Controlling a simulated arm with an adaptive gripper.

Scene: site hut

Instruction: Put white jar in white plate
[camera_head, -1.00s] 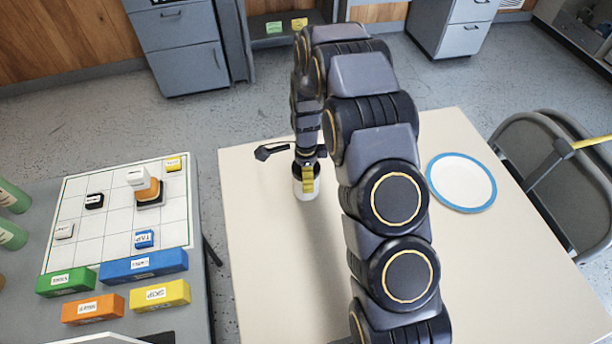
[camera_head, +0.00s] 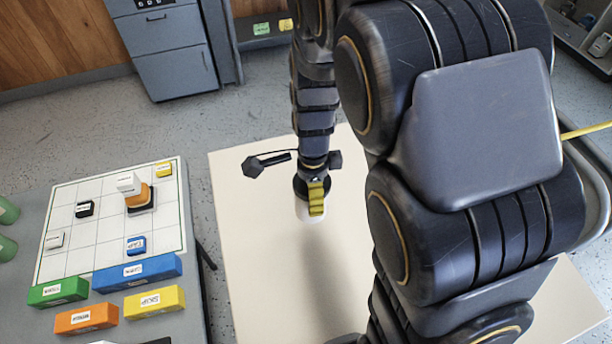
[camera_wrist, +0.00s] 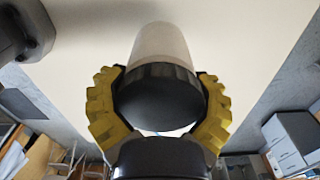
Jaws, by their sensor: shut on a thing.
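The white jar (camera_head: 309,213) has a white body and a black lid. My gripper (camera_head: 315,196) is shut around it, and the jar hangs upright or nearly so, seemingly just above the cream table (camera_head: 258,220). In the wrist view, the yellow fingers of my gripper (camera_wrist: 159,103) close on both sides of the black lid, with the jar's pale body (camera_wrist: 160,42) beyond it. The white plate with the blue rim is hidden behind my arm in the head view and is not in the wrist view.
A grey side table at left carries a white grid board (camera_head: 100,240) with small labelled blocks. Blue (camera_head: 138,274), green (camera_head: 58,292), orange (camera_head: 86,319) and yellow (camera_head: 154,302) blocks lie before it. The cream table's left part is clear.

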